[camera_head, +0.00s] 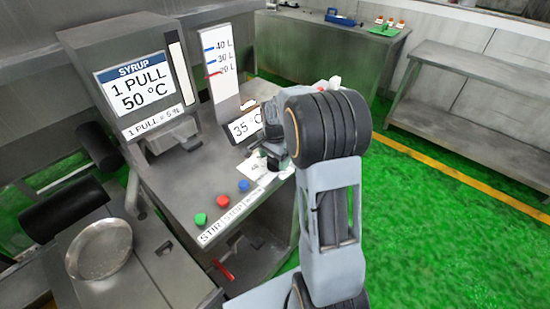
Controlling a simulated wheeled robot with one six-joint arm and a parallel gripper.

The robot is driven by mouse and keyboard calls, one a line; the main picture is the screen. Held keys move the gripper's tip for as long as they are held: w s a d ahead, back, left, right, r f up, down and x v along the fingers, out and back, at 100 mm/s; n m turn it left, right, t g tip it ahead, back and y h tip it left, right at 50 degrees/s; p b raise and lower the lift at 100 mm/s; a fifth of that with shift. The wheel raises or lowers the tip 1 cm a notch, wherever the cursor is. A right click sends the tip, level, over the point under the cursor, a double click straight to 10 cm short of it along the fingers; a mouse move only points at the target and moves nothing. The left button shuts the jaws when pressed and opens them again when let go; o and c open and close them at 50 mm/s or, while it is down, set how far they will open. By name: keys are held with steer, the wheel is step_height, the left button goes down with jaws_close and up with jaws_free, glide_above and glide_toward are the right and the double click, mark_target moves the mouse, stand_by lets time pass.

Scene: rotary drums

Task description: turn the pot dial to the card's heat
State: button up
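The card (132,86) stands upright at the back left of the metal counter and reads "SYRUP, 1 PULL, 50 °C". A small white display (241,128) to its right reads "35 °C". My gripper (268,160) is a small dark shape at the end of my arm, low over the counter's right side, just below the display. My arm's thick wrist hides much of it, so its fingers cannot be made out. The pot dial is not clearly visible; my gripper and arm cover that area. I cannot tell whether my gripper touches it.
Green (201,218), red (223,201) and blue (243,185) buttons line the counter's front. A white level scale (222,80) marked 20 to 40 L stands behind. A round metal pan (100,249) is at lower left. A bare metal bench (465,90) stands right, past open green floor.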

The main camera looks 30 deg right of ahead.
mark_target(275, 170)
steer(key=shift+o, duration=0.7)
step_height(275, 170, up, 14)
steer(key=shift+f, duration=0.1)
stand_by(0.5)
steer(key=s+a+f+n+t, duration=0.2)
steer(key=s+a+n, duration=0.3)
steer(key=s+n, duration=0.2)
steer(key=s+a+f+n+t, duration=0.1)
steer(key=s+a+n, duration=0.3)
steer(key=s, duration=0.7)
steer(key=f+n, duration=0.1)
steer(key=n, duration=0.1)
steer(key=shift+s+a+n+t, duration=0.25)
steer(key=shift+a+n+t, duration=0.15)
stand_by(0.9)
